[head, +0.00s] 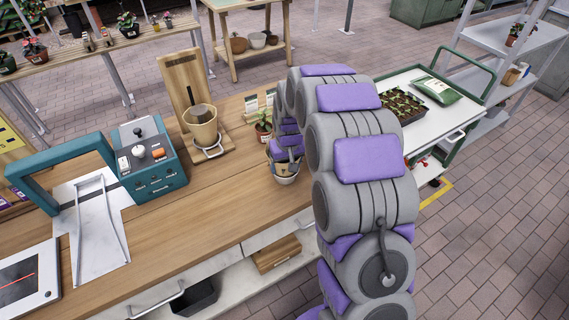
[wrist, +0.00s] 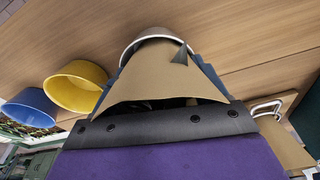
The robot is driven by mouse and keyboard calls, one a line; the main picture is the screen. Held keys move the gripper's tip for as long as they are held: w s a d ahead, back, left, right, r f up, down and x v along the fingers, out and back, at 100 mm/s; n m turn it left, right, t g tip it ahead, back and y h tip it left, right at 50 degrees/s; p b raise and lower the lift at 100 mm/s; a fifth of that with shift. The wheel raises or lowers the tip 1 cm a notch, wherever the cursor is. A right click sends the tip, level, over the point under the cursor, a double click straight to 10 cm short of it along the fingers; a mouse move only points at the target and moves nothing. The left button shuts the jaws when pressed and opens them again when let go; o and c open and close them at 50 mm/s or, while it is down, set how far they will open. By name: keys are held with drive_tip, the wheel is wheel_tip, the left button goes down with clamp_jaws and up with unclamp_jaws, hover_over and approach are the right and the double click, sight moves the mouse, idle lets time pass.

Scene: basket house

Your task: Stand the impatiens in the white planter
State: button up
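A white planter (head: 286,179) stands at the front right edge of the wooden workbench, partly hidden by my gripper. My gripper (head: 285,160) is low, over or in its mouth; I cannot tell which. In the wrist view, a pale round rim (wrist: 157,36), likely the planter's, shows beyond my gripper (wrist: 165,75). The tan and dark parts there hide the space between the fingers, so I cannot tell if anything is held. A small potted leafy plant (head: 264,127) stands on the bench just behind the gripper; I cannot tell if it is the impatiens.
A tan pot (head: 201,127) stands on a wooden stand to the left. A teal control box (head: 152,160) is farther left. A green-framed trolley (head: 437,122) with a seedling tray stands right. Blue (wrist: 30,108) and yellow (wrist: 76,86) pots show in the wrist view.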

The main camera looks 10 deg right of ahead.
drive_tip(key=shift+o, duration=1.4)
drive_tip(key=shift+s+d+f, duration=0.1)
drive_tip(key=shift+s+f, duration=0.4)
drive_tip(key=shift+f, duration=0.15)
drive_tip(key=shift+w+r+g, duration=0.1)
drive_tip(key=shift+r+g, duration=0.2)
drive_tip(key=shift+r, duration=0.1)
wheel_tip(320, 180, up, 12)
drive_tip(key=p, duration=0.2)
drive_tip(key=s+r+g, duration=0.1)
drive_tip(key=s+r, duration=0.2)
drive_tip(key=s, duration=1.7)
drive_tip(key=s+r+m+g, duration=0.1)
drive_tip(key=s+r+g, duration=0.1)
drive_tip(key=s, duration=1.8)
drive_tip(key=shift+r, duration=0.4)
